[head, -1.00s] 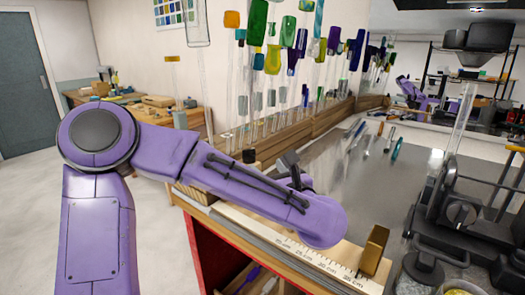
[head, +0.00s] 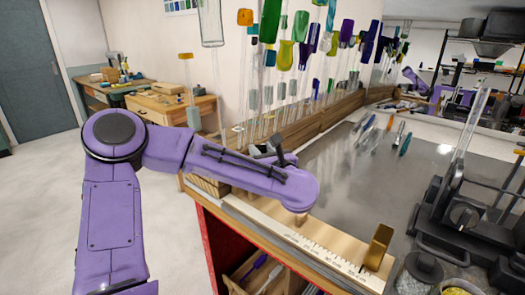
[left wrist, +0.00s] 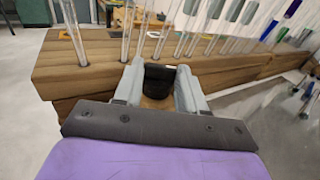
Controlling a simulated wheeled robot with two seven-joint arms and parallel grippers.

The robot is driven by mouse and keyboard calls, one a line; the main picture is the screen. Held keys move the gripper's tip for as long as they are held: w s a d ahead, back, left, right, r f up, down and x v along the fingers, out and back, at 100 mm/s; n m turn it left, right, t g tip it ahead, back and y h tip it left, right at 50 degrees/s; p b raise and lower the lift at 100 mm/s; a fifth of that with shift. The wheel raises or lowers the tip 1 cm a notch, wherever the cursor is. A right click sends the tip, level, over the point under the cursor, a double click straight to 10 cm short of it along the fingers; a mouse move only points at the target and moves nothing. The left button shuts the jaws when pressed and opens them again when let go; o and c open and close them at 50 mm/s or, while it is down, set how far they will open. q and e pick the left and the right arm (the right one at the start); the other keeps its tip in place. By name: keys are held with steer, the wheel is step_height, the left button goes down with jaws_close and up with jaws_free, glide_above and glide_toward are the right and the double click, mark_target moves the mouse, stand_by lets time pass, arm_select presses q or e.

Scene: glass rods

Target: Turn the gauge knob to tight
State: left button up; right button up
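A black knob-like piece (left wrist: 160,82) with a small pale mark on its top edge stands at the wooden rack in the left wrist view. I cannot tell for sure that it is the gauge knob. My left gripper (left wrist: 161,76) has its two pale grey fingers apart, one on each side of it. Whether they touch it is unclear. In the head view my left gripper (head: 268,150) is mostly behind my purple forearm, at the rack. The wooden gauge with a printed scale (head: 325,254) runs along the bench's front edge, with a brass block (head: 378,248) near its right end. My right gripper is out of view.
Glass rods with coloured tops stand in the wooden rack (head: 325,120). Several slim tools (head: 404,144) lie on the grey bench top (head: 345,190). A black machine with a dial (head: 463,215) stands at the right. An open red-sided compartment (head: 225,250) is below the bench.

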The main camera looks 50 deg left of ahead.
arm_select(q)
steer(key=shift+f+g+b, duration=0.15)
steer(key=shift+g+b, duration=0.15)
steer(key=shift+b, duration=0.3)
steer(key=n+g+b, duration=0.1)
steer(key=b, duration=0.1)
steer(key=n+g+y+b, duration=0.1)
steer(key=g+b, duration=0.1)
steer(key=shift+w+d+f+n+g, duration=0.1)
steer(key=shift+w+d+n+g, duration=0.05)
steer(key=shift+w+n+g, duration=0.2)
steer(key=shift+w+n+g+b, duration=0.1)
steer(key=shift+n+g+b, duration=0.75)
steer(key=shift+g+b, duration=0.35)
steer(key=shift+w+r+n+g+b, duration=0.1)
steer(key=shift+r+n+g+b, duration=0.15)
steer(key=shift+n+g+b, duration=0.5)
steer(key=shift+g+p, duration=0.3)
steer(key=shift+g, duration=0.1)
steer(key=o, duration=1)
